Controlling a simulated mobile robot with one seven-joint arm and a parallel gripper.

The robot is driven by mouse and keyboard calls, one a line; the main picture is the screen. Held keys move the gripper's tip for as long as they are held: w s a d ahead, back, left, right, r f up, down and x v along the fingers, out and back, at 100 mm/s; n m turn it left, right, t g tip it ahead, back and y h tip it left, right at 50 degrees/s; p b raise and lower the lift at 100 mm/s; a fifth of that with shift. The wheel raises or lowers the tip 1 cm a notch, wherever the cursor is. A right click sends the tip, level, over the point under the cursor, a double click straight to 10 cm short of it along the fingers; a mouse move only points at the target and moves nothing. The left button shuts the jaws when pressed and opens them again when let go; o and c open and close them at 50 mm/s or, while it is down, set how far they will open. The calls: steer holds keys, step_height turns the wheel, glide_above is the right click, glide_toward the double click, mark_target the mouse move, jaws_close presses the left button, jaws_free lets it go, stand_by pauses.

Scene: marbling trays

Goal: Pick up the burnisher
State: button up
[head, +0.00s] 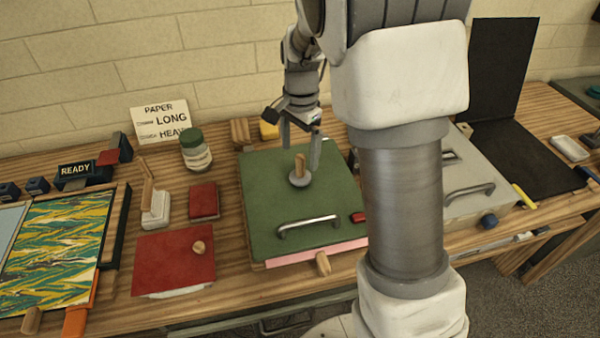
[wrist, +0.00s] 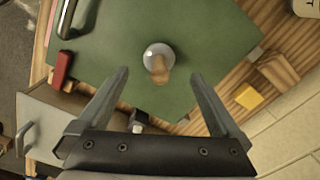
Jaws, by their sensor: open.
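The burnisher (head: 300,172), which I take to be the piece with a round grey base and a wooden handle, stands upright on the green lid (head: 265,215). In the wrist view the burnisher (wrist: 157,58) is near the upper middle, with its handle towards me. My gripper (head: 301,152) is open and points down at the handle. In the wrist view my gripper (wrist: 160,76) has its fingers spread on either side of the burnisher. I see nothing between the fingers touching them; the exact height gap is hard to tell.
A red sheet (head: 172,260), a red box (head: 204,200) and a jar (head: 196,154) stand to the left. A pale lidded box (head: 465,208) is right.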

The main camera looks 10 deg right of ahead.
mark_target(300, 171)
step_height(300, 171, down, 7)
steer(key=shift+w+d+f+b, duration=0.1)
steer(key=shift+f+b, duration=0.05)
steer(key=shift+b, duration=0.2)
steer(key=shift+c, duration=0.3)
steer(key=c, duration=1.4)
